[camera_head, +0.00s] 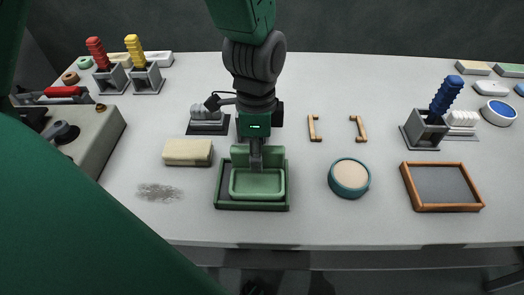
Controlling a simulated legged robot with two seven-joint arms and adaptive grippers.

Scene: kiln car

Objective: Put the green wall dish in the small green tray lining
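The green wall dish (258,184), light green with a raised back wall, is at the middle of the table. It is within the rim of the small dark green tray (252,207), nearly level; I cannot tell whether it rests on the tray's floor. My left gripper (256,163) points down at the dish's back wall. Its narrow fingers are closed together on that wall and hide part of it.
A cream block (188,152) and a grey smudge (160,192) lie left of the tray. A round teal-rimmed dish (349,177) and a wood-framed slate tray (441,186) lie right. Two small wooden pieces (314,128) (358,129) lie behind. A grey machine (84,137) stands at left.

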